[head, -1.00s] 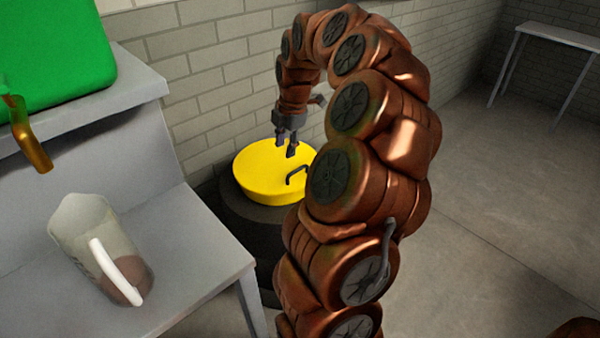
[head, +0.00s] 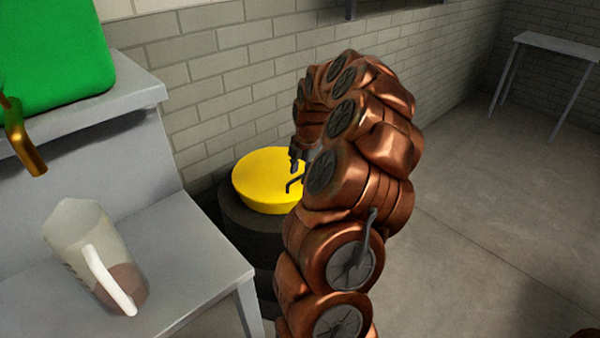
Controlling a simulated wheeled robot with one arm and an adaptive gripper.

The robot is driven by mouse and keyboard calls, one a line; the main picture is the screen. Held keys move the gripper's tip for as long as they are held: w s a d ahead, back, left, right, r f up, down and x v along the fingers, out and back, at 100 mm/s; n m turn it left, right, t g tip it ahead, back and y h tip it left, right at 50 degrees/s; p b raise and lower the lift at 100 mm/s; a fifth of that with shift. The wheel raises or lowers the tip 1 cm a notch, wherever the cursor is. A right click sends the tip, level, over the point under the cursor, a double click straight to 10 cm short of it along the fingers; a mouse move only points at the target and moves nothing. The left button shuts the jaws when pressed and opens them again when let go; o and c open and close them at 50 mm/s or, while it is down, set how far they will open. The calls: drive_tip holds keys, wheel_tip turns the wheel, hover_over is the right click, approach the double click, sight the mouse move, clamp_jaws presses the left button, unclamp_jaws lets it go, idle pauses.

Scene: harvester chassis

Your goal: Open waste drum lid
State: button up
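The waste drum (head: 245,225) is dark and stands on the floor against the brick wall, right of the grey bench. Its round yellow lid (head: 258,180) lies on top and looks closed. A dark bent handle (head: 293,184) sticks up on the lid's right side. My gripper (head: 295,167) is low over the right part of the lid, just behind the handle in the picture. My arm hides the lid's right edge and part of the gripper. I cannot tell whether the fingers touch the handle, or whether they are open or shut.
A clear jug with a white handle (head: 110,280) stands on the grey bench (head: 190,255) at left. A green container (head: 60,50) with a brass tap (head: 25,140) sits on the upper shelf. A grey table (head: 560,45) is far right. Floor on the right is clear.

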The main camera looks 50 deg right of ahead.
drive_tip(key=shift+f, duration=0.25)
drive_tip(key=shift+c, duration=0.4)
clamp_jaws()
